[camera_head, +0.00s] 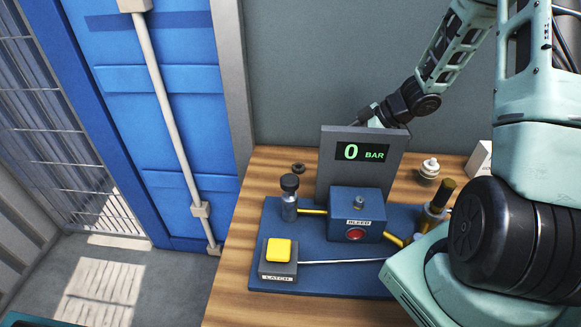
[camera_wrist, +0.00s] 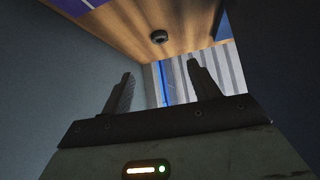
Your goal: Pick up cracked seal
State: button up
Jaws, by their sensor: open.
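A small dark ring, apparently the seal (camera_head: 298,168), lies flat on the wooden bench top, left of the grey display panel. The ring also shows in the wrist view (camera_wrist: 159,37), beyond my fingertips; it is too small to make out a crack. My gripper (camera_wrist: 160,68) is open with nothing between its fingers, and it is apart from the ring. In the head view the end of my arm (camera_head: 368,115) is behind the top of the display panel, to the right of the ring, and its fingers are partly hidden.
The display panel (camera_head: 328,181) reads 0 BAR. In front of it are a blue bleed box (camera_head: 345,208), a black-knobbed valve (camera_head: 290,200) and a yellow latch button (camera_head: 279,249). A white fitting (camera_head: 430,168) stands at right.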

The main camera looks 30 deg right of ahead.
send_near(299, 166)
jog(key=shift+x, duration=1.15)
jog(key=shift+p+x, duration=0.7)
jog(key=shift+x, duration=2.1)
jog(key=c, duration=1.1)
